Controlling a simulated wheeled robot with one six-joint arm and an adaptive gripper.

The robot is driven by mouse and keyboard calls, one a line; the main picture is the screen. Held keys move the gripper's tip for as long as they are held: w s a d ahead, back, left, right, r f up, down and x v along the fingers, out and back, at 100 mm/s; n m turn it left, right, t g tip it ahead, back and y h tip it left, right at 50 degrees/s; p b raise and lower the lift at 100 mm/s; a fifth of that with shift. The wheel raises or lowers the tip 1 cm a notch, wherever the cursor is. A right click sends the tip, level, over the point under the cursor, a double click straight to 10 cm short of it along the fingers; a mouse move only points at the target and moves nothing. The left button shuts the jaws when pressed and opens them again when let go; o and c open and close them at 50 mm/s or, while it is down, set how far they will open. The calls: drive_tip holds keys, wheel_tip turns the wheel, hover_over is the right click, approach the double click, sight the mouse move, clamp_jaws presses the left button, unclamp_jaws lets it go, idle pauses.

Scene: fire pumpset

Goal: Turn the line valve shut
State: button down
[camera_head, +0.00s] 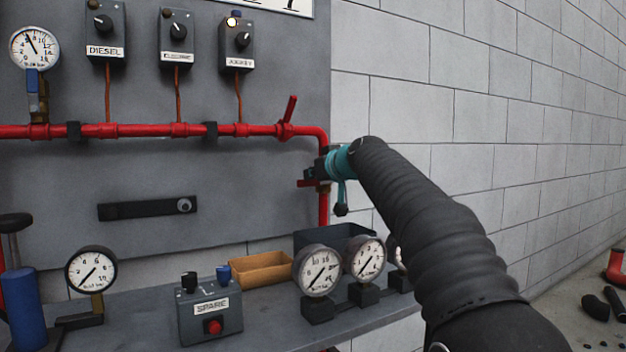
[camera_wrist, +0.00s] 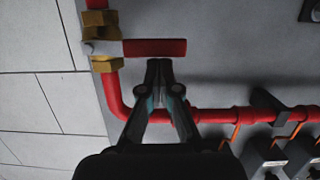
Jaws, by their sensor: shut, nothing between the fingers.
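A brass valve body (camera_wrist: 101,42) sits on the upright red pipe in the wrist view. Its flat red lever (camera_wrist: 156,47) sticks out to the right, crosswise to that pipe. My gripper (camera_wrist: 159,64) is shut and empty, its fingertips close together at the lever's edge; whether they touch it I cannot tell. In the head view my gripper (camera_head: 313,173) is by the pipe's downward leg, and part of the red lever (camera_head: 306,183) shows beside it. The valve body is mostly hidden there by my gripper and wrist.
A second red lever (camera_head: 290,108) stands tilted up on the horizontal red pipe (camera_head: 150,130). Below are a shelf (camera_head: 270,325), gauges (camera_head: 318,270), a SPARE box (camera_head: 209,310) and an orange tray (camera_head: 262,270). The block wall (camera_head: 480,90) is at right.

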drive_tip(key=shift+w+f, duration=0.15)
drive_tip(key=shift+f, duration=0.25)
